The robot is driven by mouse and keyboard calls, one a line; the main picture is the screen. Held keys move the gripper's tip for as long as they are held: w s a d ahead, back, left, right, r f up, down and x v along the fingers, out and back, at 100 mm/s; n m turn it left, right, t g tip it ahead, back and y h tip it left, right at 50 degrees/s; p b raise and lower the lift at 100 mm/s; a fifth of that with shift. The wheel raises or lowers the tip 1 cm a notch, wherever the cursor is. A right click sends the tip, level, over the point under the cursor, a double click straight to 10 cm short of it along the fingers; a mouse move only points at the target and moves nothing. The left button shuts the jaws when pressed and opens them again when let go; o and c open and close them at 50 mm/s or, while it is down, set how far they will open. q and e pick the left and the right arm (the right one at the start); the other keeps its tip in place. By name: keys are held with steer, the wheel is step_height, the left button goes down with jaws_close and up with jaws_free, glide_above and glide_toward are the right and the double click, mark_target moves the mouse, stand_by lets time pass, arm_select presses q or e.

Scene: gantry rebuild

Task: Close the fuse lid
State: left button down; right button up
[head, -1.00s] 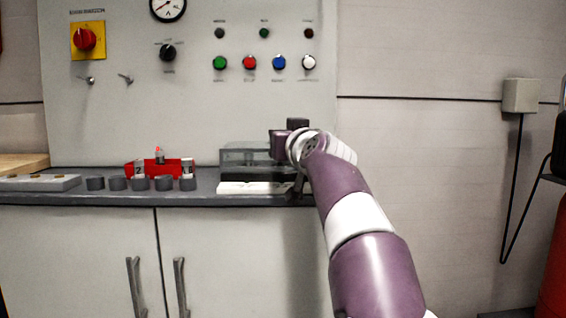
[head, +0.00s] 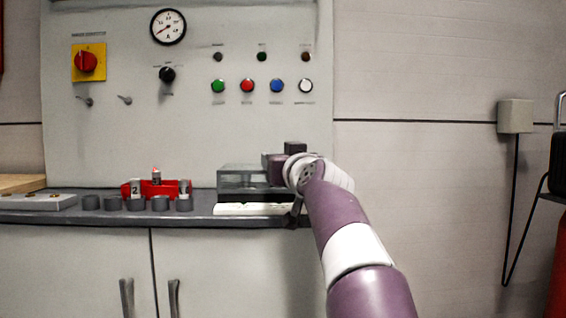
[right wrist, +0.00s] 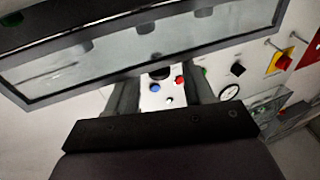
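The fuse box has a clear lid with a dark frame (head: 240,180) above a white base (head: 250,209), at the right end of the grey counter. How far the lid stands open is hard to tell. My right gripper (head: 274,168) is at the lid's right side and hides part of it. In the right wrist view a framed clear panel, apparently the lid (right wrist: 150,52), crosses the top. There the two fingers of my right gripper (right wrist: 162,84) are apart, with their tips at the panel's edge. Contact is unclear. My left gripper is out of view.
Several grey cylinders (head: 113,203) and a red tray (head: 172,188) stand left of the fuse box. A control panel (head: 230,130) with coloured buttons rises behind the counter (head: 60,216). The space right of the counter's end is free.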

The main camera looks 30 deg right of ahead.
steer(key=b+v, duration=0.3)
steer(key=v, duration=0.9)
steer(key=shift+s, duration=0.3)
steer(key=shift+a+f, duration=0.15)
